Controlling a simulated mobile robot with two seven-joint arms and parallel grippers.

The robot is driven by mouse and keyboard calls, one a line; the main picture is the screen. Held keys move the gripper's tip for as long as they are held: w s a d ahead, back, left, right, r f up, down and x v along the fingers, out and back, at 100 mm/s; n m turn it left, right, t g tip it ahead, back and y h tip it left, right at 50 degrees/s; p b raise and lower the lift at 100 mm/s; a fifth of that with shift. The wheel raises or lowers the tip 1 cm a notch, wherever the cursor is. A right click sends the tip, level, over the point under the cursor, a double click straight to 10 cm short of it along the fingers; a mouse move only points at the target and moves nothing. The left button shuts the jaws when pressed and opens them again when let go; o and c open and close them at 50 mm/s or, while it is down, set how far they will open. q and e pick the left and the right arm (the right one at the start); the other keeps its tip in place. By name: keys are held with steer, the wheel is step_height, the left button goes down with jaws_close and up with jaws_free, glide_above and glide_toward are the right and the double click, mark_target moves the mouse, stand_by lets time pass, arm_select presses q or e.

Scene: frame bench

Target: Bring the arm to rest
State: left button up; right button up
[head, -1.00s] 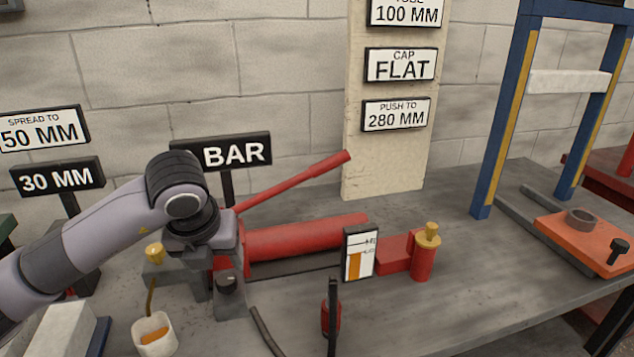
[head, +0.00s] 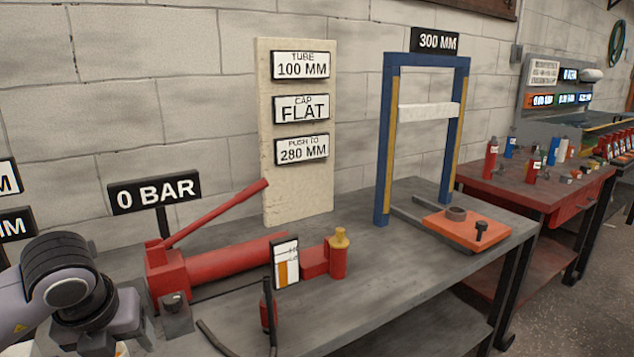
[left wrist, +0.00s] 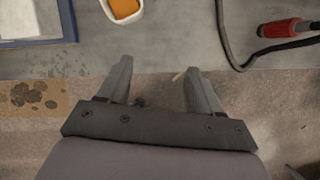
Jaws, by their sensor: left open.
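My left arm comes in at the lower left of the head view, with its wrist in front of the bench's left part; its fingers are not clear there. In the left wrist view my left gripper (left wrist: 157,78) is open and empty, its two fingers apart above the bench's front edge and the floor. My right gripper is in neither view. The red hand pump (head: 225,260) lies on the grey bench (head: 380,270), with its red lever (head: 215,212) slanting up to the right. A sign reading 0 BAR (head: 154,192) stands behind it.
A blue press frame (head: 385,150) marked 300 MM stands at the bench's right. An orange plate (head: 455,228) lies at its foot. A white cup (left wrist: 122,12) and a hose with a red end (left wrist: 280,28) show near the gripper. A red table (head: 510,185) stands beyond.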

arm_select(q)
steer(key=s+d+f+m+g+h+p, duration=0.1)
steer(key=s+d+m+g+h, duration=0.15)
steer(key=d+h, duration=0.45)
steer(key=s+d+f+m+g+h+p, duration=0.1)
steer(key=s+d+g+h+p, duration=0.2)
steer(key=d, duration=0.7)
steer(key=s+d+r+n+t+h+p, duration=0.25)
steer(key=d+r+n+t+h, duration=0.3)
steer(key=r+h, duration=0.45)
steer(key=w+a+f+n+t+y+p, duration=0.1)
steer(key=w+a+f+n+t+y, duration=0.25)
steer(key=n+t, duration=0.5)
steer(key=w+a+f+n+t+y+p, duration=0.1)
steer(key=a+f+n+t+y+p, duration=0.15)
steer(key=a+n+t+y, duration=0.6)
steer(key=s+a+f+n+g+y, duration=0.1)
steer(key=s+f+n+g+y, duration=0.1)
steer(key=s+f+n+g, duration=0.3)
steer(key=s+a+f+n+g+y+p, duration=0.1)
steer(key=s+f+n+g, duration=0.4)
steer(key=f, duration=0.8)
steer(key=shift+s+a+f+n+g+y, duration=0.35)
steer(key=shift+s+a+g+y, duration=0.1)
steer(key=shift+s+y, duration=0.3)
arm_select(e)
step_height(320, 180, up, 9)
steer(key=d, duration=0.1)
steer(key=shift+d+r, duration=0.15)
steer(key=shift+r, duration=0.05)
